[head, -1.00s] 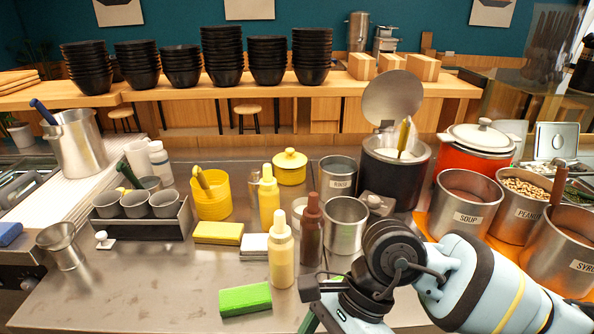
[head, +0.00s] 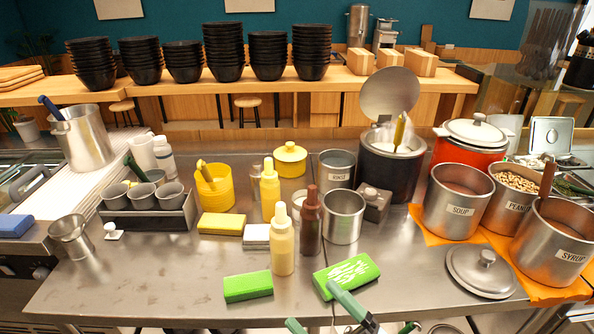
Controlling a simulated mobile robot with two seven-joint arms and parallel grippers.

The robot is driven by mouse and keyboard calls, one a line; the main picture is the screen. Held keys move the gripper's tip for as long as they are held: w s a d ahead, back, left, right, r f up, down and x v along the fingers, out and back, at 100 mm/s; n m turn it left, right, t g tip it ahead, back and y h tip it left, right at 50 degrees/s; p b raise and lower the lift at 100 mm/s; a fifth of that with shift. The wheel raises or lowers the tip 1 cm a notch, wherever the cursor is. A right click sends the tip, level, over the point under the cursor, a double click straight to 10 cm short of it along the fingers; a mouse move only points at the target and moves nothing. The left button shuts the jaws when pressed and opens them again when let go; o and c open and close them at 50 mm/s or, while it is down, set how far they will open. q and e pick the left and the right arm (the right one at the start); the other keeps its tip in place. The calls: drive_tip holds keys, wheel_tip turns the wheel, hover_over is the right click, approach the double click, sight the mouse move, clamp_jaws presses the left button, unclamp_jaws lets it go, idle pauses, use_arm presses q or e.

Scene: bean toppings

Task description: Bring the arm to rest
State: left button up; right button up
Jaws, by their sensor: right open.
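My right gripper (head: 311,304) shows at the bottom edge, right of centre. Its teal fingers are apart and nothing is seen between them. One fingertip overlaps the near edge of a green block with white marks (head: 350,272) in the picture; I cannot tell if they touch. Most of my right arm is below the frame. My left gripper is not in view.
A plain green block (head: 248,286), a yellow-cream bottle (head: 282,245) and a brown bottle (head: 309,225) stand close by. A steel lid (head: 480,272) lies at right, before the soup pot (head: 456,203). The steel counter (head: 140,285) is clear at front left.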

drive_tip(key=s+d+f+m+h, duration=0.3)
drive_tip(key=d+f+m+h, duration=0.3)
drive_tip(key=f, duration=0.3)
drive_tip(key=s+d+f+m+h, duration=0.2)
drive_tip(key=d+f+m+h, duration=0.2)
drive_tip(key=f+m+h, duration=0.35)
drive_tip(key=s+d+f+m+g, duration=0.3)
drive_tip(key=s+f, duration=0.3)
drive_tip(key=s, duration=0.1)
drive_tip(key=s+d+f+m+g+h+p, duration=0.1)
drive_tip(key=s+d+f+m+g, duration=0.2)
drive_tip(key=s+f, duration=0.4)
drive_tip(key=shift+s+d, duration=0.35)
drive_tip(key=shift+s, duration=0.25)
drive_tip(key=shift+f+h, duration=0.1)
drive_tip(key=shift+h, duration=0.15)
